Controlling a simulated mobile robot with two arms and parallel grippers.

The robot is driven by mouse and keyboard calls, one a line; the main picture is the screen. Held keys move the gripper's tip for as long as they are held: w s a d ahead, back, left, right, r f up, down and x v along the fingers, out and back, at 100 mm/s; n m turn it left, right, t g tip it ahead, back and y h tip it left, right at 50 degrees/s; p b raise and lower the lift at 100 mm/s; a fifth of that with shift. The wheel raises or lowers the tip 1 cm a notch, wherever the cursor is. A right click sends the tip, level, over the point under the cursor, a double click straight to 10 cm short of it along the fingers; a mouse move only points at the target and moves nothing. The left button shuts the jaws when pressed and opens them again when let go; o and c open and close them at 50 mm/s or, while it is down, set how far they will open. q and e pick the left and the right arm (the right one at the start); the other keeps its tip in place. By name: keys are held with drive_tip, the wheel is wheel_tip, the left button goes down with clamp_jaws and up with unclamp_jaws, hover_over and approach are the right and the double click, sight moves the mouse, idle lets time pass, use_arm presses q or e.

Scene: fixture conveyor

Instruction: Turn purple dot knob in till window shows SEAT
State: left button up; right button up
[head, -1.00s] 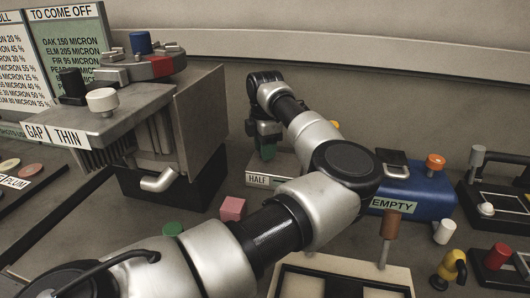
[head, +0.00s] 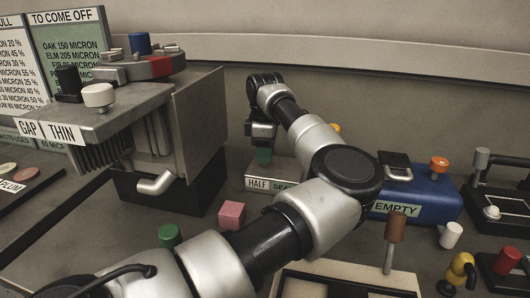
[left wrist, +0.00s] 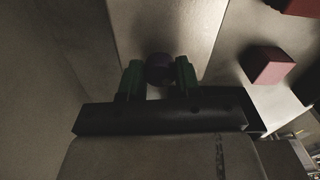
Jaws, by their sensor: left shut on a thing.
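The purple dot knob (left wrist: 160,68) shows in the left wrist view as a dark round shape between two green fingertips. My left gripper (left wrist: 158,78) is shut on it. In the head view my left gripper (head: 263,155) points down at the low pale fixture, and the knob is hidden there. The fixture's front plate (head: 258,184) reads HALF on white. Beside it a green window (head: 283,187) shows SEA, its right end covered by my arm. My right gripper is not in view.
A grey machine (head: 140,120) marked GAP THIN stands left of the fixture. A pink block (head: 231,214) and a green knob (head: 170,236) are in front. A blue box (head: 445,195) marked EMPTY stands at right, with a wooden-handled tool (head: 395,228) before it.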

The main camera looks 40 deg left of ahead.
use_arm(q)
drive_tip(key=shift+r, duration=0.1)
drive_tip(key=o, duration=0.9)
drive_tip(key=shift+o, duration=0.2)
wheel_tip(320, 180, up, 11)
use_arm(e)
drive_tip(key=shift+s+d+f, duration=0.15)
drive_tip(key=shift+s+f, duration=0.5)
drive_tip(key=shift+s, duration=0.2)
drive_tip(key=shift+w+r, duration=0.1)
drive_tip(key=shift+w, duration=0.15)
